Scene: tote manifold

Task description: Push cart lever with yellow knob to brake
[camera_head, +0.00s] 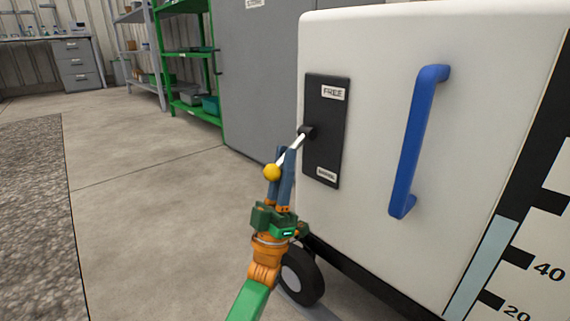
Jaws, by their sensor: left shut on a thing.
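The cart (375,60) is a large white box with a black plate (324,155) on its side. The plate is marked FREE at the top; a smaller label at the bottom is too small to read surely. A pale metal lever (297,142) sticks out from a dark pivot at mid-plate, sloping down and left to a yellow knob (271,172). My left gripper (281,156) reaches up from below with its blue fingers closed on the lever, between knob and plate. The knob partly covers one finger. My right gripper is out of view.
A blue handle (416,140) stands out from the cart right of the plate. A black wheel (301,277) sits under the cart near my left arm. A green shelf rack (188,60) and grey cabinet (262,60) stand behind. The floor (150,200) at left is clear.

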